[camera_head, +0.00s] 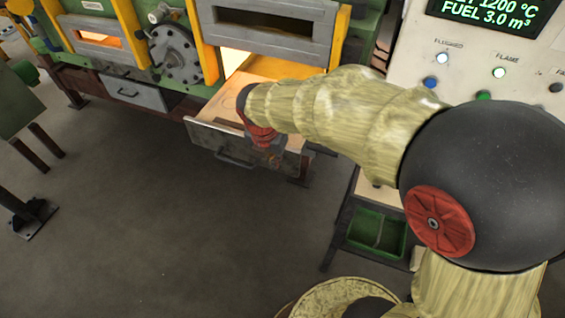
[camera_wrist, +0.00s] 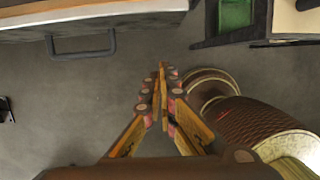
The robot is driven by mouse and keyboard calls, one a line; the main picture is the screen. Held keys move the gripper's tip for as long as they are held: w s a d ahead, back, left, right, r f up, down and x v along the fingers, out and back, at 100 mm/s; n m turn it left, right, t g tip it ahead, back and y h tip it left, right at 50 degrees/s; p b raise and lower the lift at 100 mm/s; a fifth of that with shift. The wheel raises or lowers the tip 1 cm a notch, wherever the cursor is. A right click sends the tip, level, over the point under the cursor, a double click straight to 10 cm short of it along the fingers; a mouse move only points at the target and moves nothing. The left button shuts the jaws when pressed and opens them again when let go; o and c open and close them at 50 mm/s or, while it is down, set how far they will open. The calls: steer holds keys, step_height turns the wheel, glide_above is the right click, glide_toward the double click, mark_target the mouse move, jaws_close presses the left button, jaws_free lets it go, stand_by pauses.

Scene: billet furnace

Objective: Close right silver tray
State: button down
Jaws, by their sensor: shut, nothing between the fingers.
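The right silver tray (camera_head: 208,139) is pulled out below the glowing furnace opening, with a dark handle (camera_head: 233,160) on its front. My arm crosses over the tray and hides part of it. My gripper (camera_head: 267,158) is at the right part of the tray front in the head view; whether it touches cannot be told. In the wrist view my gripper (camera_wrist: 160,85) is shut and empty, with the tray front (camera_wrist: 120,15) and its handle (camera_wrist: 80,52) at the upper left, apart from the fingertips.
The left silver tray (camera_head: 135,93) sits flush in the furnace. A control panel (camera_head: 460,70) stands at the right, above a green bin (camera_head: 376,233). A green stand (camera_head: 22,105) is at the far left. The floor (camera_head: 150,220) before the furnace is clear.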

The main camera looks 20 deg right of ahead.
mark_target(284, 163)
steer(key=w+d+f+b, duration=0.1)
steer(key=f+b, duration=0.1)
steer(key=f, duration=0.1)
steer(key=w+d+f+b, duration=0.1)
steer(key=w+f, duration=0.1)
steer(key=f, duration=0.1)
steer(key=w+d+f+b, duration=0.2)
steer(key=f, duration=0.1)
steer(key=shift+f+b, duration=0.3)
steer(key=shift+f, duration=0.1)
steer(key=shift+w+d+r+p, duration=0.15)
steer(key=shift+w+d+p, duration=0.2)
steer(key=shift+p, duration=0.15)
steer(key=w+d+p, duration=0.3)
steer(key=w+d, duration=0.1)
steer(key=w, duration=0.1)
steer(key=w+d+p, duration=0.4)
steer(key=w, duration=0.1)
steer(key=w+d+p, duration=0.4)
steer(key=w, duration=0.2)
steer(key=shift+d, duration=0.1)
steer(key=shift+w+d+p, duration=0.5)
steer(key=shift+w, duration=0.1)
steer(key=shift+a, duration=0.1)
